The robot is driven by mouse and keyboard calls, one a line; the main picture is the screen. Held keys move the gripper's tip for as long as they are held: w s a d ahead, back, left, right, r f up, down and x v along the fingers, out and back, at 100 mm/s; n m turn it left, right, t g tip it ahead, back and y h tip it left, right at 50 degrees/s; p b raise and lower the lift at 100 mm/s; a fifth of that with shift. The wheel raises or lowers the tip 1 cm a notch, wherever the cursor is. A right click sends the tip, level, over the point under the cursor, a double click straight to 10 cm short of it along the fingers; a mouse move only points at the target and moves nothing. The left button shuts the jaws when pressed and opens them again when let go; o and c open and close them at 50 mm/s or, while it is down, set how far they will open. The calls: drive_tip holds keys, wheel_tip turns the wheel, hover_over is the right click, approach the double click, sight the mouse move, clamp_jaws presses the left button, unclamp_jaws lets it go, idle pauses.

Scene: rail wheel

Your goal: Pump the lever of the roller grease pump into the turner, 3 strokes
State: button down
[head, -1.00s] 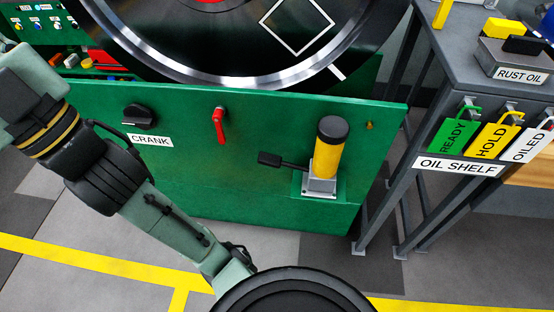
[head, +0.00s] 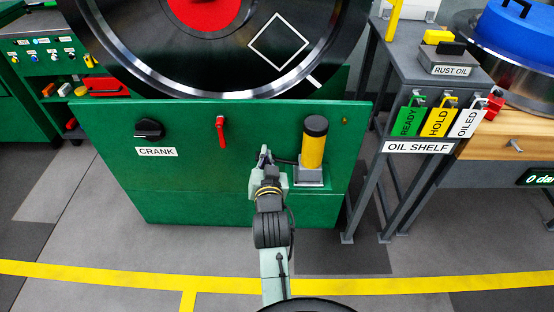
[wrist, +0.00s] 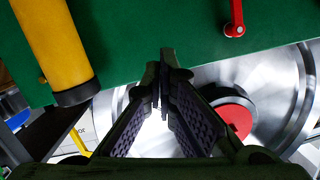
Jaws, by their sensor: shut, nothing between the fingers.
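The grease pump is a yellow cylinder (head: 314,150) with a black cap, upright on a grey base at the right of the green turner panel (head: 110,190). Its dark lever (head: 286,161) sticks out to the left of the cylinder. My gripper (head: 264,156) is at the lever's outer end in the head view and hides that end; contact cannot be told. In the wrist view, the fingers of my gripper (wrist: 163,72) are shut with nothing between them. The yellow cylinder (wrist: 55,45) shows upside down at the left there, and the lever is not visible.
A red handle (head: 221,131) and a black crank knob (head: 149,128) are on the panel, left of the pump. The large wheel (head: 225,45) sits above. The oil shelf (head: 390,120) with hanging tags stands to the right. Floor in front is clear.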

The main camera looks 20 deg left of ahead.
drive_tip(key=shift+s+d+f+m+g+h, duration=0.15)
drive_tip(key=shift+d+f+h, duration=0.05)
drive_tip(key=shift+d+f, duration=0.35)
drive_tip(key=shift+s+d+f+m+g+h, duration=0.1)
drive_tip(key=shift+d+f+m+g+h, duration=0.1)
drive_tip(key=shift+d+f, duration=0.3)
drive_tip(key=shift+w+a, duration=0.1)
drive_tip(key=p, duration=0.2)
hover_over(279, 160)
drive_tip(key=s+a, duration=0.2)
drive_tip(key=s, duration=0.1)
wheel_tip(279, 160, down, 2)
drive_tip(key=f, duration=0.4)
drive_tip(key=shift+w+a+f, duration=0.15)
drive_tip(key=shift+w+a, duration=0.05)
drive_tip(key=shift+a, duration=0.1)
